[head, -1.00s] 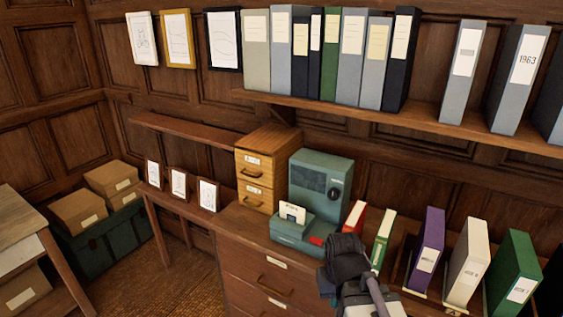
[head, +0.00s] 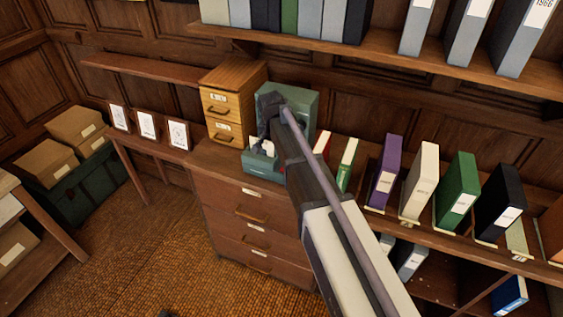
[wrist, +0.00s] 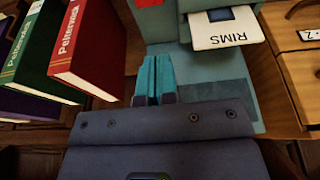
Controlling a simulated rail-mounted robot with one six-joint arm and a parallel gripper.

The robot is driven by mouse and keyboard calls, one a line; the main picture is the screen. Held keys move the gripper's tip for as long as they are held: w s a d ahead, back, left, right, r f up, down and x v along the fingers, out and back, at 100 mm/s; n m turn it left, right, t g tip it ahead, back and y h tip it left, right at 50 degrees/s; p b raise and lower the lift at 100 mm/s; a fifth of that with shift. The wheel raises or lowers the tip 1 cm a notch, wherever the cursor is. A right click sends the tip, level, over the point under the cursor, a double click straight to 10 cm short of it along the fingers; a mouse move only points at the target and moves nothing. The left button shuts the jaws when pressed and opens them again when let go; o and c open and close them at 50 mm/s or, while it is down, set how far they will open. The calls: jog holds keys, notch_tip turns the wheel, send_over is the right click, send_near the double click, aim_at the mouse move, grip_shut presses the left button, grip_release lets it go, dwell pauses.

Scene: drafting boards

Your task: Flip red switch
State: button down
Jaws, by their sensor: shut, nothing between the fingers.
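The teal machine (head: 293,99) stands on the wooden drawer cabinet; it also shows in the wrist view (wrist: 262,82). A red patch, which looks like the red switch (wrist: 149,3), is cut by the top edge of the wrist view.
A white card marked RIMS (wrist: 222,28) sticks out of the machine beside the fingers. A red book (wrist: 90,45) and a green book (wrist: 45,50) stand close on the other side. A wooden drawer box (head: 232,100) adjoins the machine.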

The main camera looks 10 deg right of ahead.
aim_at(282, 169)
jog(key=b+x, duration=0.9)
jog(key=s+b+x, duration=0.1)
jog(key=b+x, duration=0.3)
jog(key=x, duration=0.1)
jog(key=shift+a+f+b, duration=0.1)
jog(key=shift+a+b, duration=0.2)
jog(key=shift+d, duration=0.1)
jog(key=shift+s+d+r+p, duration=0.35)
jog(key=shift+d+r+p, duration=0.1)
jog(key=shift+d, duration=0.05)
jog(key=w+a+p+v, duration=0.1)
jog(key=p+v, duration=1.2)
jog(key=shift+w+r, duration=0.3)
jog(key=shift+r, duration=0.2)
jog(key=shift+a, duration=0.1)
